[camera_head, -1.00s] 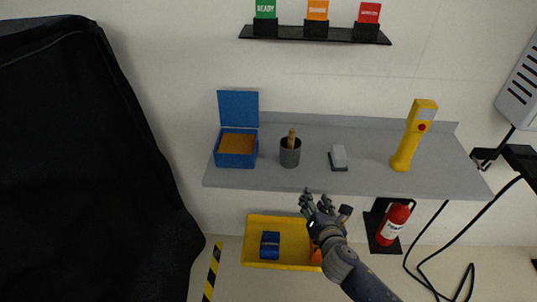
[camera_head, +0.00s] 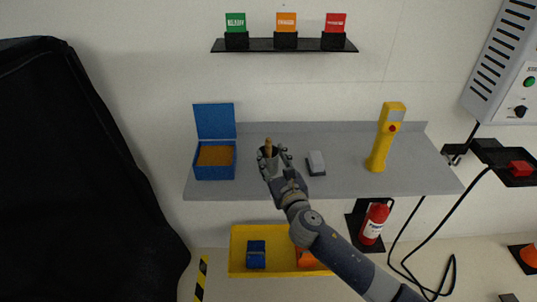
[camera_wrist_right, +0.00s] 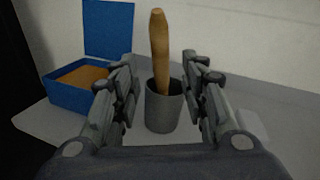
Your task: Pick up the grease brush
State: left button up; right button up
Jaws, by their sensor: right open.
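The grease brush (camera_head: 268,147) stands in a grey cup on the shelf, with its wooden handle pointing up. In the right wrist view the handle of the brush (camera_wrist_right: 159,50) rises from the cup (camera_wrist_right: 164,108), leaning slightly; its lower end is hidden inside the cup. My right gripper (camera_head: 273,160) is open in front of the cup. In the right wrist view its fingers (camera_wrist_right: 162,88) stand on both sides of the cup and handle, with gaps on either side. My left gripper is not in view.
On the grey shelf (camera_head: 350,180), an open blue box (camera_head: 215,172) stands left of the cup. A small grey-white block (camera_head: 316,163) and a yellow handheld device (camera_head: 386,137) stand to the right. A yellow tray (camera_head: 280,266) and a fire extinguisher (camera_head: 374,223) are below.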

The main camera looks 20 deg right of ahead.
aim_at(269, 151)
jog(key=shift+w+f+p, duration=0.1)
jog(key=shift+w+p, duration=0.2)
jog(key=shift+w, duration=2.05)
jog(key=shift+s, duration=0.1)
grip_shut()
